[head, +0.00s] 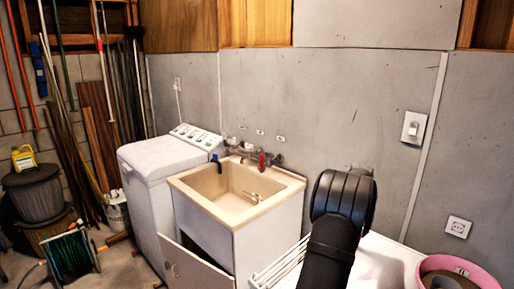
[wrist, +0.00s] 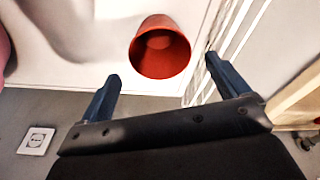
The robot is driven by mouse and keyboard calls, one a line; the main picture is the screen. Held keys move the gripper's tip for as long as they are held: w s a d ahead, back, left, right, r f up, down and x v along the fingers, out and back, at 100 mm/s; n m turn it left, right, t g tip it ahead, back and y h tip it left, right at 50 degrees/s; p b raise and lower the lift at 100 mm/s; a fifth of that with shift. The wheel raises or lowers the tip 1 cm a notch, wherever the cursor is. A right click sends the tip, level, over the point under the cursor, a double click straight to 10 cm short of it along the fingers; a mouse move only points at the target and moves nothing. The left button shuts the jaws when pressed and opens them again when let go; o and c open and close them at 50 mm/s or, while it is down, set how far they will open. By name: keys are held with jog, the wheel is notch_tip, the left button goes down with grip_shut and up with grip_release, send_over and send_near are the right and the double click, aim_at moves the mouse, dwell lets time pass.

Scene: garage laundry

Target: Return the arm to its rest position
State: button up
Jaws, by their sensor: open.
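My gripper (wrist: 162,67) shows in the wrist view with its two blue fingers spread wide apart. Nothing sits clamped between them. A red-orange cup or pot (wrist: 160,50) appears beyond the fingertips, over a white surface (wrist: 75,75); I cannot tell the exact gap to it. In the head view my black arm rises at the lower right, in front of the grey wall, and the gripper itself is hidden there.
A white slatted rack (head: 281,264) stands left of my arm; it also shows beside the right finger (wrist: 222,35). A pink round container (head: 485,275) is at the lower right. A sink (head: 230,220) and a white washer (head: 145,195) stand further left. A wall socket (head: 457,227) is behind.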

jog(key=f, duration=0.5)
jog(key=w+f, duration=0.1)
jog(key=f, duration=0.1)
jog(key=shift+d+f, duration=0.15)
jog(key=shift+d, duration=0.05)
jog(key=shift+w, duration=0.1)
notch_tip(320, 180, up, 4)
jog(key=s+d+r+m, duration=0.1)
jog(key=s+d+r, duration=0.25)
jog(key=s, duration=0.45)
jog(key=s+d+r+m, duration=0.1)
jog(key=s+d+r, duration=0.1)
jog(key=s+d, duration=0.45)
jog(key=s+d+r, duration=0.2)
jog(key=s+r, duration=0.1)
jog(key=s, duration=0.6)
jog(key=s+a+m, duration=0.3)
jog(key=s, duration=1.4)
jog(key=s+a+f+m+g, duration=0.1)
jog(key=s+m, duration=0.3)
jog(key=s, duration=1.4)
jog(key=shift+a+f+h, duration=0.2)
jog(key=shift+a+h, duration=0.2)
jog(key=shift+a, duration=0.5)
